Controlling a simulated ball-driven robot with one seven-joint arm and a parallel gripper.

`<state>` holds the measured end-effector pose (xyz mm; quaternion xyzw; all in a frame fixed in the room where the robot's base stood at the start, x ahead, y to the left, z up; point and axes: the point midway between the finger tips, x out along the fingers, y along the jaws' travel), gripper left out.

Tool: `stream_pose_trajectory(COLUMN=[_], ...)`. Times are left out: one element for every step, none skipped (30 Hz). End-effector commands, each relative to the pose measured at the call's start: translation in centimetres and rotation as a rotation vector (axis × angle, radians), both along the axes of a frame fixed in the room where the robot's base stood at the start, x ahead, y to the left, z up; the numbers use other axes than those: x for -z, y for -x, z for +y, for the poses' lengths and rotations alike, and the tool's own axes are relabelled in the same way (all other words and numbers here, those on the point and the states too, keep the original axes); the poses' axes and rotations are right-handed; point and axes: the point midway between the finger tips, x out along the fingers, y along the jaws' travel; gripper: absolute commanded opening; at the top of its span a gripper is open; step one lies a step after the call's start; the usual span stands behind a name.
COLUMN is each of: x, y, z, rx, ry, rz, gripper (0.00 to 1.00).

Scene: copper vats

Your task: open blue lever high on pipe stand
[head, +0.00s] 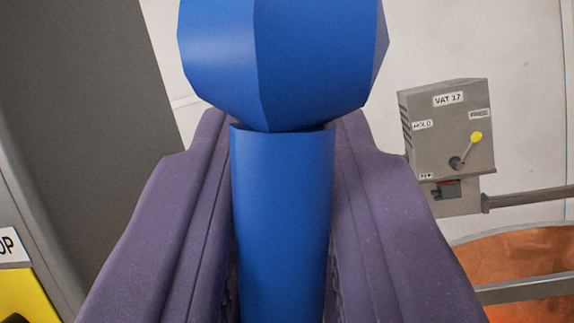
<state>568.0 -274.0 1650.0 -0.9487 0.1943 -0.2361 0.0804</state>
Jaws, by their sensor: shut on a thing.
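The blue lever (282,220) fills the middle of the head view, with a straight shaft and a faceted knob (280,60) at its upper end. My gripper (283,150) has its two purple fingers on either side of the shaft, just below the knob, and is shut on it. The knob stands out beyond the fingertips. The lever's pivot and the pipe stand cannot be made out in this view.
A grey box (448,130) labelled VAT 17, with a yellow-tipped small lever between HOLD and FREE, is at the right. Below it are a grey pipe (530,197) and a copper surface (520,260). A dark grey panel (70,100) and a yellow sign (22,290) are at the left.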

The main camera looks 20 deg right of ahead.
Motion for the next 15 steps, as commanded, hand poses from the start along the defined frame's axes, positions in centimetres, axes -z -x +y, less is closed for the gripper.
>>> stream_pose_trajectory(x=[0.2, 0.2, 0.1, 0.1, 0.1, 0.0, 0.0, 0.0, 0.0, 0.0, 0.0, 0.0, 0.1, 0.1, 0.1], y=[-0.3, -0.4, -0.5, -0.6, -0.6, -0.7, -0.8, -0.9, -0.9, -1.0, -1.0, -1.1, -1.1, -1.1, -1.2], z=[0.2, 0.4, 0.6, 0.7, 0.8, 1.0, 1.0, 1.1, 1.2, 1.3, 1.4, 1.5, 1.5, 1.6, 1.7], rx=[0.0, 0.0, 0.0, 0.0, 0.0, 0.0, -0.001, 0.0, 0.0, 0.0, 0.0, 0.0, 0.0, 0.0, -0.001], ry=[0.028, 0.045, 0.068, 0.084, 0.1, 0.119, 0.131, 0.144, 0.158, 0.168, 0.178, 0.188, 0.196, 0.202, 0.208], rz=[0.023, 0.035, 0.049, 0.059, 0.069, 0.08, 0.088, 0.096, 0.105, 0.111, 0.117, 0.123, 0.128, 0.131, 0.136], gripper=[0.0, 0.0, 0.0, 0.0, 0.0, 0.0, 0.0, 0.0, 0.0, 0.0, 0.0, 0.0, 0.0, 0.0, 0.0])
